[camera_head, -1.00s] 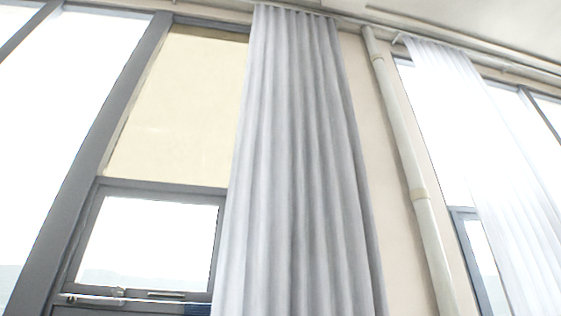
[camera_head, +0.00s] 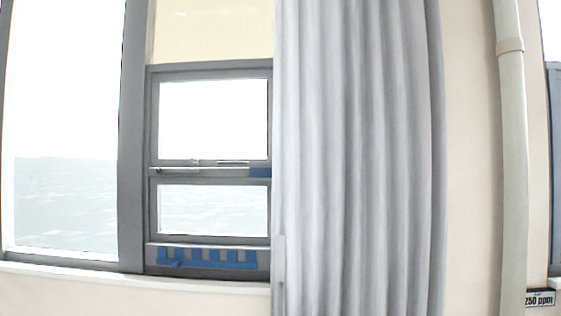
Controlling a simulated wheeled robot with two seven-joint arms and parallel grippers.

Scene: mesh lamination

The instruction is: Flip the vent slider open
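A blue comb-like strip with several upright tabs (camera_head: 208,258) sits on the lower rail of the grey window frame, just above the sill. It looks like the vent slider, but it is too small to tell whether it is open or closed. A small blue patch (camera_head: 260,173) shows on the middle rail beside the curtain. The grey window frame (camera_head: 152,215) holds an upper and a lower pane. Neither of my grippers is in view.
A grey curtain (camera_head: 360,150) hangs right of the window and covers its right edge. A pale pipe (camera_head: 513,150) runs down the wall. A small display reading 250 ppm (camera_head: 540,298) is at lower right. A white sill (camera_head: 190,283) runs below the window.

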